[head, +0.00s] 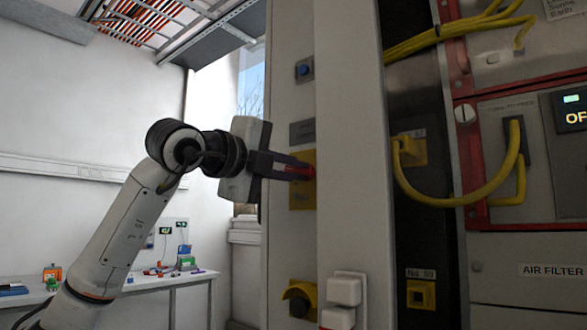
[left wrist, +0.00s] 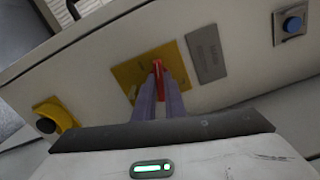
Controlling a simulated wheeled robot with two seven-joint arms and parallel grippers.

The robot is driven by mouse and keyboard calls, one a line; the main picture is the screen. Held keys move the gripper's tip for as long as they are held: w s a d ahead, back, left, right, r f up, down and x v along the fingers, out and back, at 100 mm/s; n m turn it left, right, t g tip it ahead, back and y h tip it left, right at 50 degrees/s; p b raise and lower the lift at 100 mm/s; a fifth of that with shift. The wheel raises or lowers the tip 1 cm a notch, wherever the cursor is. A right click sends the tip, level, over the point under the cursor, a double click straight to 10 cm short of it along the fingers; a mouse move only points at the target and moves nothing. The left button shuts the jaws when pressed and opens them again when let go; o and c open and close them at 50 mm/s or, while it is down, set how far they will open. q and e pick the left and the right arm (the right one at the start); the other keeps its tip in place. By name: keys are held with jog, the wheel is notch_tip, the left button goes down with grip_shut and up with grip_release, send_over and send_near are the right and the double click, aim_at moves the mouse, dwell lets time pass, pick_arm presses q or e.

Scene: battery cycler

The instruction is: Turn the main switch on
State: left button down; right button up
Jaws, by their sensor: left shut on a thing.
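The main switch is a red handle (head: 304,172) on a yellow plate (head: 302,198) on the narrow side of the grey cabinet. My left gripper (head: 296,170) reaches it from the left and is shut on the red handle. In the left wrist view the red handle (left wrist: 158,68) sits between the two fingertips, in front of the yellow plate (left wrist: 128,76). The fingers cover part of the handle, so its exact angle is hard to tell. My right gripper is not in view.
A blue button (head: 303,70) sits above the switch, with a grey label plate (head: 302,131) between. A yellow-collared knob (head: 299,298) is below. Yellow cables (head: 450,200) hang on the cabinet front at right. A cluttered table (head: 150,284) stands at the back left.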

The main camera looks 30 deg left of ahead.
pick_arm(q)
jog(key=m+p, duration=0.1)
jog(key=m, duration=0.2)
jog(key=shift+m, duration=0.4)
jog(key=m+p, duration=0.1)
jog(key=m, duration=0.3)
jog(key=shift+d+m, duration=0.1)
jog(key=shift+m, duration=0.2)
jog(key=m+p, duration=0.1)
jog(key=m, duration=0.1)
jog(key=shift+m, duration=0.3)
jog(key=m+p, duration=0.1)
jog(key=m, duration=0.1)
jog(key=shift+f+m, duration=0.1)
jog(key=shift+m, duration=0.9)
jog(key=shift+f, duration=0.1)
jog(key=c, duration=2)
grip_release()
jog(key=shift+o, duration=0.9)
